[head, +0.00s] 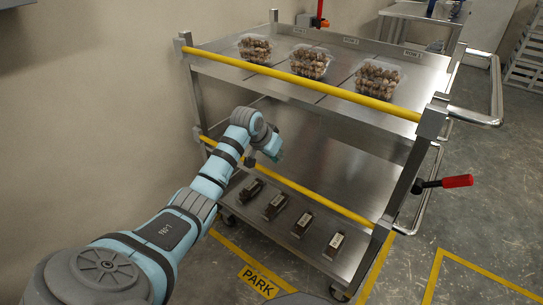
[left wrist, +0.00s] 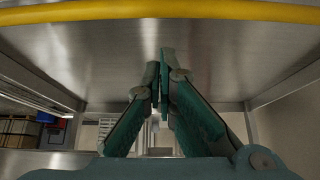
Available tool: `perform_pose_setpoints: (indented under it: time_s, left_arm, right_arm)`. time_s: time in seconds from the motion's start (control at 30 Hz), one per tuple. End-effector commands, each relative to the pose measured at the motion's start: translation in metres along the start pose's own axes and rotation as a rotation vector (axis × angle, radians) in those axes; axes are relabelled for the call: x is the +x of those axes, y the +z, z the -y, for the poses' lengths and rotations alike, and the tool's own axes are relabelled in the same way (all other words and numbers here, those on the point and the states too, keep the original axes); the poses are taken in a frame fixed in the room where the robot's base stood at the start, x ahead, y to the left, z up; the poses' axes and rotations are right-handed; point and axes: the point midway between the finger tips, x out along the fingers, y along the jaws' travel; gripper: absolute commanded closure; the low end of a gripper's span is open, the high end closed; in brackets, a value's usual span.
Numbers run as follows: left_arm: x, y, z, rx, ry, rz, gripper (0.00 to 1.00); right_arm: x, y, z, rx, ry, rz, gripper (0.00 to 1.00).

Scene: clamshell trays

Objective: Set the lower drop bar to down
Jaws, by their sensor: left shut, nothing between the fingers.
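The lower drop bar (head: 325,202) is a yellow bar across the front of the cart's lower level, raised above the lower shelf's front edge. My left arm hides part of it. My left gripper (head: 272,150) is at the lower level, close to this bar near its left part; I cannot tell whether it touches. In the left wrist view, the left gripper (left wrist: 161,75) is shut with nothing between its fingers. A yellow bar (left wrist: 160,12) crosses the top of that view, in front of a metal shelf surface. My right gripper is not in view.
The upper yellow bar (head: 300,82) fronts the upper shelf (head: 235,59), which carries several clear trays (head: 310,62) of brown items. Several dark labelled blocks (head: 302,224) stand on the lower shelf. A red-handled lever (head: 457,181) juts from the right side. A wall is at left.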

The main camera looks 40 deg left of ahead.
Motion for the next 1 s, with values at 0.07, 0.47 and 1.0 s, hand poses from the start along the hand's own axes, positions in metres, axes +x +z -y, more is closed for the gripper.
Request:
perform_pose_setpoints:
  time_s: [0.07,0.47,1.0]
  left_arm:
    - [0.013,0.014,0.001,0.001,-0.003,0.004,1.0]
    - [0.022,0.025,0.001,0.001,-0.003,0.002,1.0]
    - [0.076,0.062,0.001,-0.001,-0.001,0.006,1.0]
  right_arm:
    - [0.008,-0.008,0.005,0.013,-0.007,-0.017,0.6]
    - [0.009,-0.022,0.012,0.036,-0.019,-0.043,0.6]
    - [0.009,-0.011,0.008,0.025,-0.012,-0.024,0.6]
